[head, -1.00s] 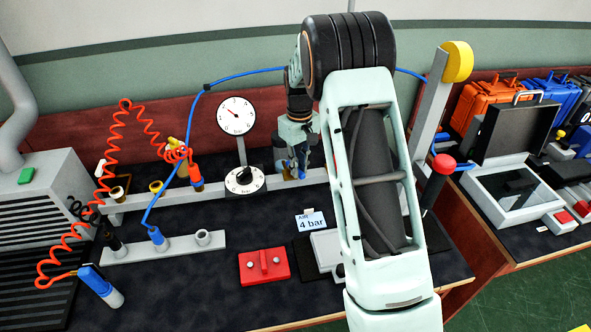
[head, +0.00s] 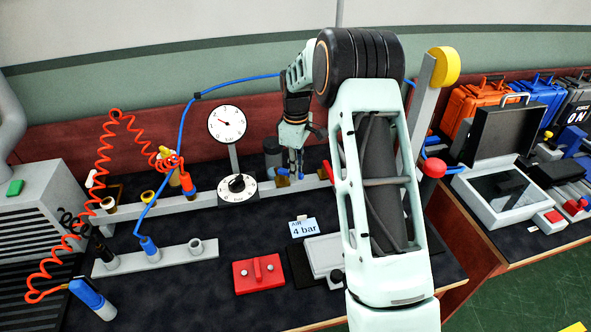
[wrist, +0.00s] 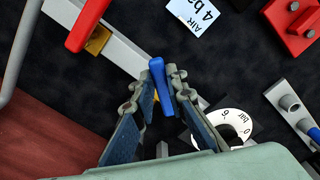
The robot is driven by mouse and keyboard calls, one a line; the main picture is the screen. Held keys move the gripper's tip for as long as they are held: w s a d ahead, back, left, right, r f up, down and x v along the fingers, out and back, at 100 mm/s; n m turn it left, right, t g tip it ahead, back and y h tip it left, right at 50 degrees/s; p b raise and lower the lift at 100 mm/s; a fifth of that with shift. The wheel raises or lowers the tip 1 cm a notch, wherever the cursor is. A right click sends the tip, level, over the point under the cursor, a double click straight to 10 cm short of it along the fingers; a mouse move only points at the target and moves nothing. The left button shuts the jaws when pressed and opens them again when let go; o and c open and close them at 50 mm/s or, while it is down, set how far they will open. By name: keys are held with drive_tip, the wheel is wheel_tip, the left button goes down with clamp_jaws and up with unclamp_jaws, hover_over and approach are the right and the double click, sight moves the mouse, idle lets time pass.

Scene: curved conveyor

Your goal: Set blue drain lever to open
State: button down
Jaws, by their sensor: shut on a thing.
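The blue drain lever (wrist: 158,74) stands between the two fingertips of my gripper (wrist: 163,84) in the wrist view, and the fingers are shut on it. In the head view my gripper (head: 291,174) is down at the grey rail, right of the round dial knob. The lever is small and mostly covered by the fingers there. I cannot tell its exact angle from that view.
A red lever (wrist: 88,24) on a brass fitting sits close by on the same rail. The white regulator dial (head: 238,187) and pressure gauge (head: 227,123) stand left of my gripper. A red block (head: 259,274) and an air label (head: 304,228) lie in front.

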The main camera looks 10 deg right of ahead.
idle(0.3)
drive_tip(key=c, duration=1.9)
unclamp_jaws()
drive_tip(key=shift+c, duration=0.2)
wheel_tip(320, 180, up, 12)
